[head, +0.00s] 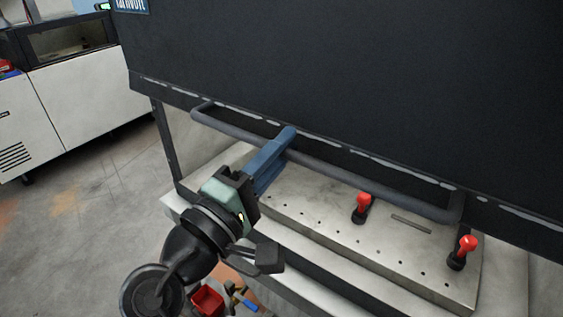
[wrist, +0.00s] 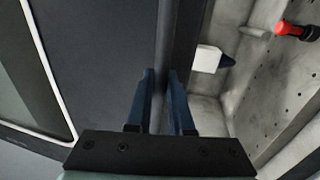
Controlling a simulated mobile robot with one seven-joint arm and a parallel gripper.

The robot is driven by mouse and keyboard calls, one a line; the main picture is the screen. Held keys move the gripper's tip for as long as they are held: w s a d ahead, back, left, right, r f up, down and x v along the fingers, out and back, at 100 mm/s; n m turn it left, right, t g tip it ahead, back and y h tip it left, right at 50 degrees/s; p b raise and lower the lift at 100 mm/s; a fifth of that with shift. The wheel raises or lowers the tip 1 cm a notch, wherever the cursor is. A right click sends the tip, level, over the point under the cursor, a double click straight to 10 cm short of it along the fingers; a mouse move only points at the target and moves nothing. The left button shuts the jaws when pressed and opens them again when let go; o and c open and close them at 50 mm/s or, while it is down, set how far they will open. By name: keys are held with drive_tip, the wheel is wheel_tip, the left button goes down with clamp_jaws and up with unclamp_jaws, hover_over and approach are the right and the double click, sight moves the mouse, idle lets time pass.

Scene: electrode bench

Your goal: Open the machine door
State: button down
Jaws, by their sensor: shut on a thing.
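The machine door (head: 350,70) is a large dark panel filling the upper right of the head view. A grey bar handle (head: 350,179) runs along its lower edge. My gripper (head: 290,135) has its blue fingers closed around the handle, left of its middle. In the wrist view the handle (wrist: 162,45) passes between the two fingertips (wrist: 162,75). A gap shows below the door's lower edge, and the machine's inside is visible through it. The fingertips' far ends are partly hidden by the handle.
Inside the machine lies a perforated metal plate (head: 330,222) with red-topped clamps (head: 362,205), (head: 466,247). A red bin (head: 207,300) and tools sit low, beside my arm. A white cabinet (head: 90,95) stands at the left, with open floor (head: 95,220) before it.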

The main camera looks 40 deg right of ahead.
wheel_tip(320, 180, up, 15)
drive_tip(key=p, duration=0.8)
drive_tip(key=shift+f, duration=0.15)
drive_tip(key=c, duration=0.8)
unclamp_jaws()
drive_tip(key=shift+f, duration=0.1)
drive_tip(key=shift+a+f, duration=0.1)
drive_tip(key=shift+a, duration=0.15)
drive_tip(key=b+v, duration=0.4)
drive_tip(key=v, duration=0.8)
drive_tip(key=shift+s+a+b, duration=0.2)
drive_tip(key=shift+a+b, duration=0.05)
drive_tip(key=shift+b, duration=0.05)
